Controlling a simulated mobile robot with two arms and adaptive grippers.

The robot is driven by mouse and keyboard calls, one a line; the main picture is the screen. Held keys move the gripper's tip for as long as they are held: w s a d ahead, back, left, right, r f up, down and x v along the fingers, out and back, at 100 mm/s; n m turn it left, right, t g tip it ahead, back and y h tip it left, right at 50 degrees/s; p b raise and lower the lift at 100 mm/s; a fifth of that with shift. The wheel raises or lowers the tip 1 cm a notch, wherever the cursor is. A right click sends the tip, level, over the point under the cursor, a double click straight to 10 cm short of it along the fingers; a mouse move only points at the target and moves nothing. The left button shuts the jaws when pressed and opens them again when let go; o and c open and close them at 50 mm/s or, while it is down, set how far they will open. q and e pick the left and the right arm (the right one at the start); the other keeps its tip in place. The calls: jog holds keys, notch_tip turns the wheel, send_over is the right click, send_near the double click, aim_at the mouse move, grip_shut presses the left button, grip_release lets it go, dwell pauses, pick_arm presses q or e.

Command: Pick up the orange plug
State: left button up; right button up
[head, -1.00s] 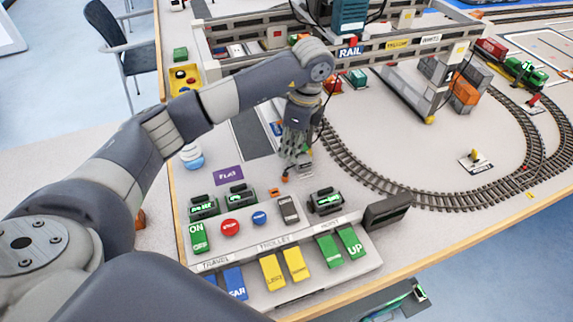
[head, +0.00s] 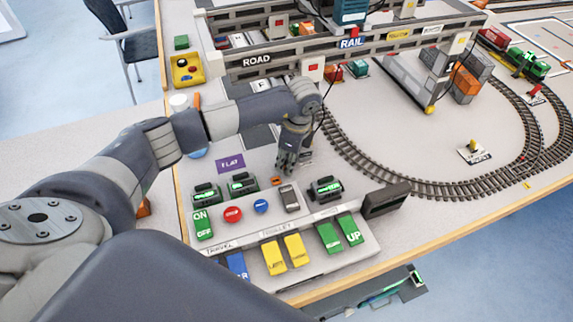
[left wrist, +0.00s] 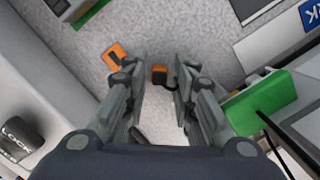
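The orange plug (left wrist: 160,74) shows in the left wrist view as a small orange block with a dark face and a dark cord. It lies between and beyond the fingertips of my left gripper (left wrist: 160,68), with gaps at its sides. The gripper is open and empty, its fingers pointing at the table. A second orange piece with a dark opening (left wrist: 115,56) lies just left of the fingers. In the head view my left gripper (head: 285,170) is low behind the control panel, and one small orange piece (head: 276,181) shows beside it; I cannot tell which. My right gripper is not in view.
The control panel (head: 318,218) with switches and coloured keys stands in front of the gripper. A grey LOCK switch (left wrist: 22,138) and a green block (left wrist: 262,102) flank the fingers. The curved track (head: 400,180) lies right, the crane beam (head: 300,62) behind.

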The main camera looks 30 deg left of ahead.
pick_arm(q)
grip_shut()
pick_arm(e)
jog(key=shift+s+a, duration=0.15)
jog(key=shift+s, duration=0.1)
pick_arm(q)
jog(key=shift+r, duration=0.1)
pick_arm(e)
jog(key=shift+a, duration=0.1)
